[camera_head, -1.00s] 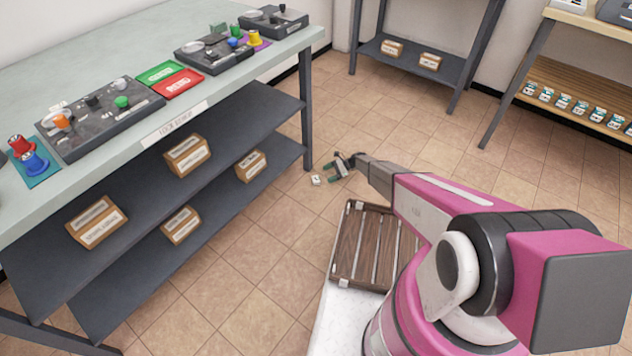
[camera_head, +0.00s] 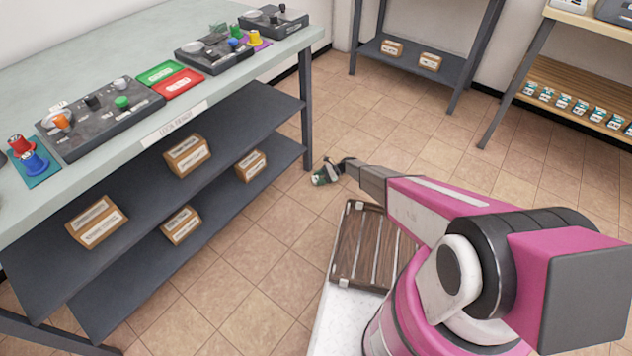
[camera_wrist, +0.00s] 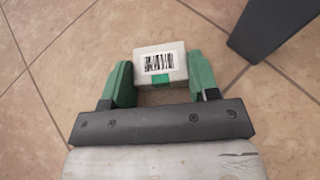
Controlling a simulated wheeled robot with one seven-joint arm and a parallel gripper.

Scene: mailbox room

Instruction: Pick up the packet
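The packet (camera_wrist: 160,66) is a small pale box with a barcode label and a green patch, in the wrist view. It lies on the tiled floor near a dark table leg. My gripper (camera_wrist: 157,84) has green fingers, spread open, with the packet between their tips. A narrow gap shows at the left finger; the right finger is very close to the packet, and I cannot tell if it touches. In the head view my gripper (camera_head: 322,178) is low at the floor beside the table leg and hides most of the packet.
A work table (camera_head: 250,88) with control boxes and dark lower shelves holding several cartons stands at left; its leg (camera_head: 307,110) is close to my gripper. A slatted wooden tray (camera_head: 346,240) is on my base. Open floor (camera_head: 420,135) lies to the right.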

